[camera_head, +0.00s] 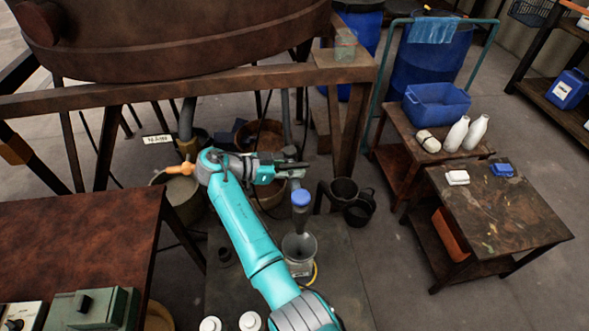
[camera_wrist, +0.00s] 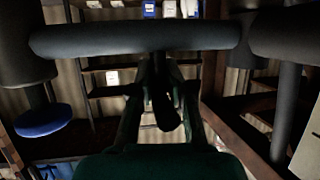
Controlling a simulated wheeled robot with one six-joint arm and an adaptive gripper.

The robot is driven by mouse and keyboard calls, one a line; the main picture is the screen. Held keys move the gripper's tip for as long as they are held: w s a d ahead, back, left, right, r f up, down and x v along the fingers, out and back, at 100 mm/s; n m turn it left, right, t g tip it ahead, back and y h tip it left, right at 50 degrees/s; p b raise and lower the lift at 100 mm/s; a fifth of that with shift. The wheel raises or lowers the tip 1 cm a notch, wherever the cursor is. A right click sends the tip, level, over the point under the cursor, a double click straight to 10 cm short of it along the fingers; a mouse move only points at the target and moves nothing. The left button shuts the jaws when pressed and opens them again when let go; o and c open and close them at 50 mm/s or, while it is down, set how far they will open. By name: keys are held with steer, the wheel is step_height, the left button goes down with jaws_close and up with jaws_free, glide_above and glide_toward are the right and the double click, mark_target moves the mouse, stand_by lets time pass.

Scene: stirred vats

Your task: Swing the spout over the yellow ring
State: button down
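In the head view my gripper (camera_head: 292,168) is at the grey spout pipe (camera_head: 299,180), under the big brown vat. In the wrist view the grey pipe (camera_wrist: 130,38) crosses in front of my dark fingers (camera_wrist: 165,85). A dark piece shows between them, and whether they press on it I cannot tell. A blue round cap (camera_head: 301,198) is near the pipe's end, and it also shows in the wrist view (camera_wrist: 42,120). Below it stands a grey funnel-shaped vessel (camera_head: 299,246). Part of a yellow ring (camera_head: 314,272) shows beside its base, the rest hidden.
Dark buckets (camera_head: 358,209) stand right of the vessel. An orange-tipped pipe (camera_head: 180,169) hangs over a bucket at left. The vat's brown frame (camera_head: 200,90) bounds the space above. A low table (camera_head: 497,215) stands at right, with open floor between.

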steer(key=c, duration=1.1)
jaws_free()
steer(key=shift+a, duration=0.15)
steer(key=shift+c, duration=0.2)
steer(key=v, duration=0.7)
steer(key=shift+s+a, duration=0.15)
steer(key=shift+a, duration=0.05)
steer(key=shift+r, duration=0.15)
